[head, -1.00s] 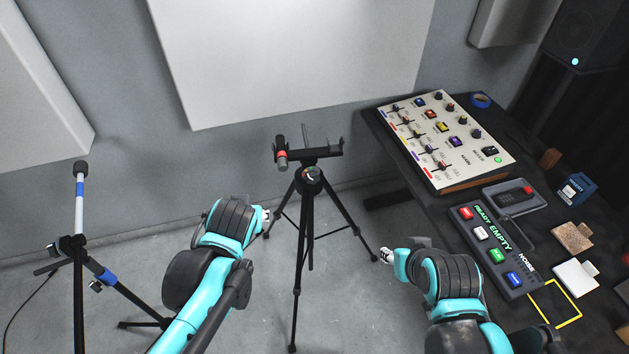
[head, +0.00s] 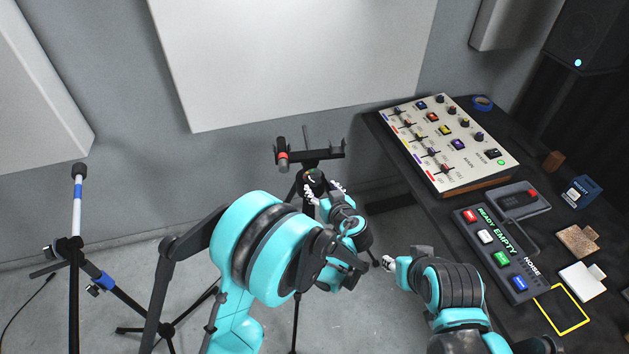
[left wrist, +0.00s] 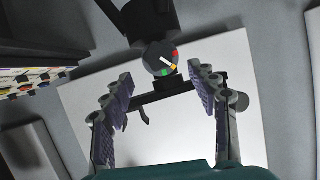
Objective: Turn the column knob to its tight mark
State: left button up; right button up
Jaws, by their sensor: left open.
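The column knob (head: 314,177) is a dark round dial on the black tripod stand (head: 320,155), under its crossbar. In the left wrist view the knob (left wrist: 161,60) shows red, orange and green marks and a white pointer line. The line points toward the orange mark, between red and green. My left gripper (head: 325,189) is open at the knob, its fingers spread to either side. In the left wrist view a gap shows between the knob and the fingers; contact is not visible. My right gripper (head: 389,264) is low beside the table; its jaws are too small to read.
A dark table on the right holds a mixing panel (head: 450,140), a button box (head: 497,250), a blue box (head: 580,191) and small pads. A microphone stand (head: 75,270) is at the left. A white wall panel (head: 290,60) is behind the tripod.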

aim_at(315, 181)
pick_arm(q)
jog(key=b+x, duration=0.2)
jog(key=x, duration=0.5)
jog(key=shift+w+a+f, duration=0.1)
jog(key=shift+w+f, duration=0.05)
jog(key=shift+w, duration=0.15)
